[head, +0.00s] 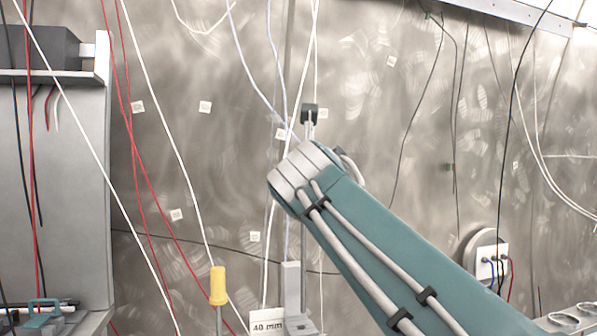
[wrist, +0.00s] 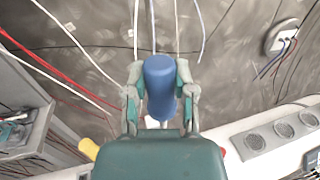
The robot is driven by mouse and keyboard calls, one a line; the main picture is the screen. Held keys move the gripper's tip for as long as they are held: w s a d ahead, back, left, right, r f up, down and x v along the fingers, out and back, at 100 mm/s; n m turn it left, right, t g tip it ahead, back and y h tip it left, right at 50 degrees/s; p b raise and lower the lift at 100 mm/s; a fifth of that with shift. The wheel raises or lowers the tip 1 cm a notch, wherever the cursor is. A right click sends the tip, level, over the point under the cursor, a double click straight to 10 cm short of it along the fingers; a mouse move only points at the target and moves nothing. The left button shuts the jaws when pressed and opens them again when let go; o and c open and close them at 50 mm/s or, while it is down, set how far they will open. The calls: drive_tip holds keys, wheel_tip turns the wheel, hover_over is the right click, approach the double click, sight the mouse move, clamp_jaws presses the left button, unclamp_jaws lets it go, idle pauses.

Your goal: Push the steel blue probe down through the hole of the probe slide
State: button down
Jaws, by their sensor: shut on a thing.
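The blue probe handle (wrist: 159,72) stands in the middle of the wrist view, seen from above and behind. My gripper (wrist: 160,90) has one finger on each side of it and is shut on it. The probe's lower part is hidden by the handle and my gripper body. In the head view my arm covers the gripper and the probe. A pale grey upright (head: 290,285) next to a "40 mm" label (head: 268,322) shows at the bottom; it may belong to the probe slide. The slide's hole is not visible, so I cannot tell how deep the probe sits.
A yellow-handled probe (head: 218,285) stands left of the label. A grey cabinet (head: 75,170) is at the left. Loose cables hang before the steel wall (head: 390,110). A white panel with round sockets (wrist: 270,138) lies at the right in the wrist view.

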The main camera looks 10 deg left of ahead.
drive_tip(key=shift+f, duration=0.5)
drive_tip(key=shift+a+f, duration=0.25)
drive_tip(key=shift+f, duration=0.25)
drive_tip(key=shift+a+f, duration=0.2)
drive_tip(key=shift+f, duration=0.25)
drive_tip(key=shift+d+f, duration=0.3)
drive_tip(key=shift+f, duration=0.55)
drive_tip(key=shift+a+f, duration=0.1)
drive_tip(key=shift+f, duration=8.45)
drive_tip(key=shift+c, duration=1.8)
unclamp_jaws()
